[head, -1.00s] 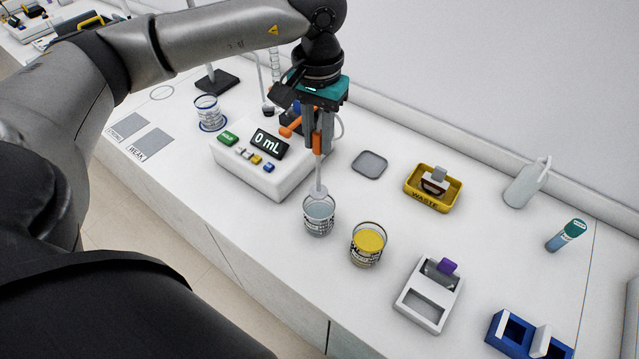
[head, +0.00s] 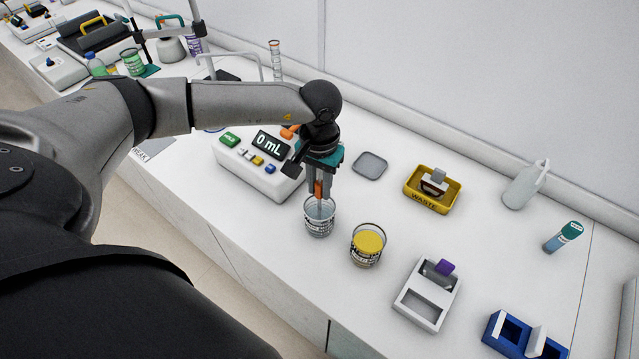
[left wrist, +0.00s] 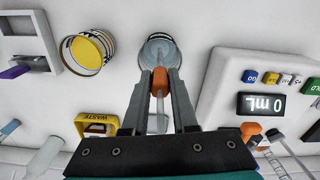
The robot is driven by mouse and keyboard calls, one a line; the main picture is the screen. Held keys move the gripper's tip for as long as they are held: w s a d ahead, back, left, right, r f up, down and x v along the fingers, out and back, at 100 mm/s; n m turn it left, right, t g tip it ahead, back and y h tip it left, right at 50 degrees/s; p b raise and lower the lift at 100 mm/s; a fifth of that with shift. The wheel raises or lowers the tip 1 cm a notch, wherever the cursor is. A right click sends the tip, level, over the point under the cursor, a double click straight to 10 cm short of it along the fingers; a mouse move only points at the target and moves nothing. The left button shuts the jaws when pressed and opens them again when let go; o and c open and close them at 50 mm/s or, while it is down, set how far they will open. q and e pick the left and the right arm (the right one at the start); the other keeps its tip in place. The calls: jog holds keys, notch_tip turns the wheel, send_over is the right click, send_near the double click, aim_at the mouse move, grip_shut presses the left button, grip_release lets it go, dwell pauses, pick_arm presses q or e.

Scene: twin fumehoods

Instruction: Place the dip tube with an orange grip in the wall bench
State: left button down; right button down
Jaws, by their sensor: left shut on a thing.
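My left gripper (head: 319,182) points down and is shut on the orange grip (head: 319,190) of the dip tube. In the left wrist view the orange grip (left wrist: 160,83) sits between the two fingers. The tube's lower end reaches into the mouth of a glass beaker (head: 320,229) with clear, pale liquid. That beaker also shows in the left wrist view (left wrist: 163,50), straight beyond the grip. I cannot tell how deep the tip is or whether it touches the glass. The white wall bench (head: 250,232) carries all this. My right gripper is not in view.
A white dispenser (head: 262,175) reading 0 mL stands just left of the beaker. A yellow-filled beaker (head: 368,258) stands close to its right. Farther right are a grey pad (head: 370,165), a yellow waste tray (head: 428,207), a white holder (head: 418,312) and a blue rack (head: 502,345).

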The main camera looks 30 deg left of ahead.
pick_arm(q)
jog(key=shift+f, duration=0.15)
jog(key=c, duration=0.7)
grip_release()
jog(key=shift+r, duration=0.25)
notch_tip(320, 180, up, 12)
jog(key=b, duration=0.2)
